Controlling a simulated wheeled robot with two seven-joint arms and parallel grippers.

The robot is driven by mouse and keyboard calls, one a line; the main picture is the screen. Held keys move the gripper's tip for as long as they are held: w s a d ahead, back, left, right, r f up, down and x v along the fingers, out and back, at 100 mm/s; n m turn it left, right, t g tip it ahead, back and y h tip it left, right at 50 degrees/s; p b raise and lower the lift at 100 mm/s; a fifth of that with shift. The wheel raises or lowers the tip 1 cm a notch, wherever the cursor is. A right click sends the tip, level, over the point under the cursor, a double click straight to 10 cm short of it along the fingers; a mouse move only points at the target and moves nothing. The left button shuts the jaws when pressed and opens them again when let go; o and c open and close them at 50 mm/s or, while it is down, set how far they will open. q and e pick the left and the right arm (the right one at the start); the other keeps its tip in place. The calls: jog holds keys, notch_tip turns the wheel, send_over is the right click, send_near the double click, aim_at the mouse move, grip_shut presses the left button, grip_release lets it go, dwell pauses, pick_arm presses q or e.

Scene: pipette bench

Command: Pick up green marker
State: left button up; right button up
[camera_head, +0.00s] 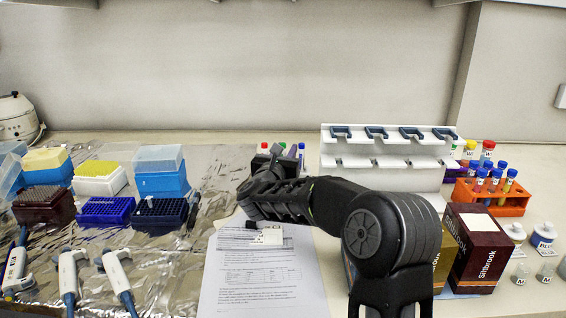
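The green marker (283,146) stands in a small group of markers at the back of the bench, left of the white rack; only its green top shows. A red-topped marker (264,146) is left of it and a blue-topped one (301,149) is right of it. My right arm comes in from the lower right, and my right gripper (271,161) is right by the markers, in front of their lower parts. Its fingers are hidden by the wrist, so I cannot tell whether they are open or touch the green marker. My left gripper is out of view.
A white rack (380,178) stands right of the markers, with a Siltbrook box (481,247) and an orange tube rack (490,197) further right. Tip boxes (161,183) and several pipettes (118,275) fill the left. A printed sheet (262,283) lies in front.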

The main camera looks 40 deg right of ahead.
jog(key=shift+c, duration=0.3)
grip_shut()
dwell(0.4)
notch_tip(320, 180, up, 10)
jog(key=shift+p, duration=0.3)
dwell(0.6)
